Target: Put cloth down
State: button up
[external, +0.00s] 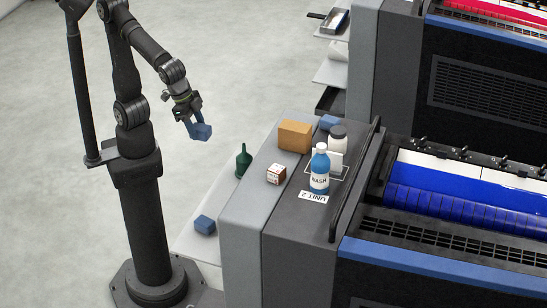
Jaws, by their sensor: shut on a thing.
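My gripper (193,122) is shut on a blue folded cloth (203,132). It holds the cloth in the air, in the picture left of the grey machine top and above the green funnel. A second blue cloth (204,225) lies on the low white shelf (186,240) beside the machine. A third blue piece (328,122) sits at the back of the machine top, partly hidden behind a white jar with a dark lid.
On the grey machine top (250,212) stand a tan box (294,135), a small brown-and-white box (276,174), a blue WASH bottle (320,170) and the dark-lidded jar (338,140). A dark rail (355,180) runs along the right.

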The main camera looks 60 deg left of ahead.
notch_tip(320, 180, down, 20)
jog(key=w+f, duration=0.2)
jog(key=w, duration=0.1)
jog(key=w+a+f, duration=0.1)
jog(key=w+f, duration=0.2)
jog(key=w, duration=0.1)
jog(key=w+f, duration=0.2)
jog(key=w, duration=0.2)
jog(key=shift+w+a+f, duration=0.25)
jog(key=shift+f, duration=2.05)
jog(key=o, duration=1)
jog(key=shift+f, duration=0.1)
jog(key=shift+c, duration=0.2)
jog(key=v, duration=1.2)
